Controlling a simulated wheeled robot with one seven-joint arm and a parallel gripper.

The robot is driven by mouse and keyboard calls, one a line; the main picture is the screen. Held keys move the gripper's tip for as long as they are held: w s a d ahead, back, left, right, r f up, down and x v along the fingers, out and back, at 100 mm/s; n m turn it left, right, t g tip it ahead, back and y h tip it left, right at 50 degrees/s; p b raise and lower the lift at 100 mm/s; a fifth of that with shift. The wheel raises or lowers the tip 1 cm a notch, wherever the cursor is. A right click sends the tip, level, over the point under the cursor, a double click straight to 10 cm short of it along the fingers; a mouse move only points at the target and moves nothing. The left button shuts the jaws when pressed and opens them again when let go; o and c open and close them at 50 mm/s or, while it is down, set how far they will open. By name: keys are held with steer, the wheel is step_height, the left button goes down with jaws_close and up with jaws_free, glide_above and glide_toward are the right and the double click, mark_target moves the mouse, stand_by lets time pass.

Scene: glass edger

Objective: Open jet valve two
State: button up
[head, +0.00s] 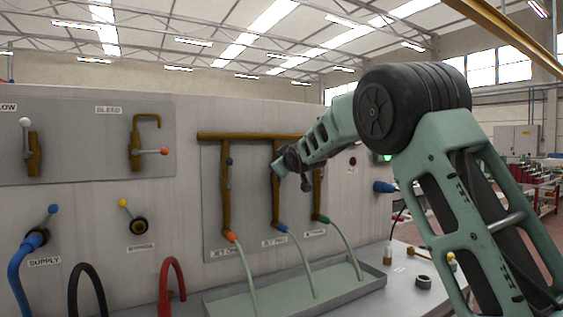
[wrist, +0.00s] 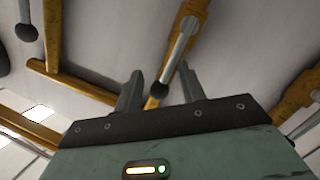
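Jet valve two's brass pipe (head: 276,205) hangs from a horizontal brass manifold, as the middle one of three, with a blue tip and a pale hose at its lower end. My gripper (head: 284,168) is in front of its upper part and hides its lever in the head view. In the wrist view, the grey lever (wrist: 180,44) lies along the brass pipe (wrist: 198,8) and ends in a dark knob. My gripper (wrist: 160,76) is open, and the knob shows between its two fingers. I cannot tell whether either finger touches it.
The jet one pipe (head: 226,205), with an orange tip, and the third pipe (head: 318,192), with a green tip, stand close on either side. A grey tray (head: 220,304) is below. Bleed (head: 136,150) and bypass (head: 137,226) valves are further left.

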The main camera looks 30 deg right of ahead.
steer(key=shift+a+r, duration=0.1)
steer(key=shift+r, duration=0.15)
steer(key=shift+s, duration=0.2)
steer(key=v, duration=1.7)
steer(key=shift+f+p, duration=0.2)
steer(key=shift+p, duration=0.1)
